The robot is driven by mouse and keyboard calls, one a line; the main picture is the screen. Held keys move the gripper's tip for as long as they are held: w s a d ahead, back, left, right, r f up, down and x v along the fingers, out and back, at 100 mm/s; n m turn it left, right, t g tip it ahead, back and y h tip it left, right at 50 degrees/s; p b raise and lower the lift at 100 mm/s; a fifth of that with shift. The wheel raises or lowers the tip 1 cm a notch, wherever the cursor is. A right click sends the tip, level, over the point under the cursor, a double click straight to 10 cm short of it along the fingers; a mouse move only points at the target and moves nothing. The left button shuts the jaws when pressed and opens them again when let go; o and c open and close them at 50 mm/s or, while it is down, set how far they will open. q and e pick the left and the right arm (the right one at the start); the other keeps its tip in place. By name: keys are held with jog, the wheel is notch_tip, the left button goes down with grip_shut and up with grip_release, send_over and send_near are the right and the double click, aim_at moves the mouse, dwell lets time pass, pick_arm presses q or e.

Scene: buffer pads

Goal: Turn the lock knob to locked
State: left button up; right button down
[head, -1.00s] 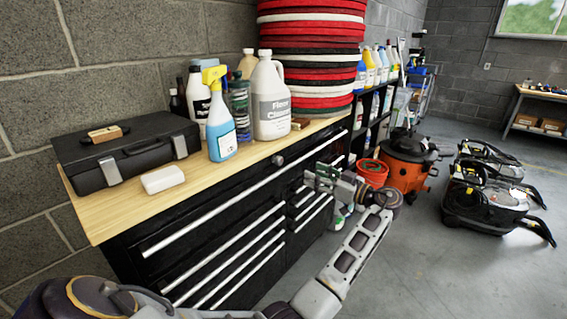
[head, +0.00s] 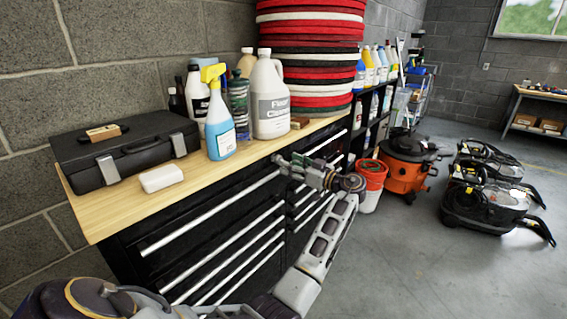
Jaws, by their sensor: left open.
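The black tool cabinet (head: 125,250) with long silver drawer handles has a light wood top. The small round lock knob, high on its front, is now covered by my left gripper (head: 284,164), so its angle cannot be read. My left gripper is open, with its fingertips pointing left at the knob's place, just under the edge of the top. I cannot tell whether the fingers touch the knob or stand around it. My right gripper is not in view.
On the top stand a black case (head: 125,150), a white block (head: 161,178), a blue spray bottle (head: 220,132), a white floor cleaner jug (head: 270,100) and stacked red, black and white pads (head: 310,60). An orange vacuum (head: 404,170) and red bucket (head: 371,175) stand right. Floor at lower right is clear.

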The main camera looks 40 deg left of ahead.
aim_at(277, 159)
pick_arm(q)
jog(key=shift+w+a, duration=0.2)
jog(key=shift+a, duration=1.75)
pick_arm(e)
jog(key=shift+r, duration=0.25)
pick_arm(q)
jog(key=c, duration=1)
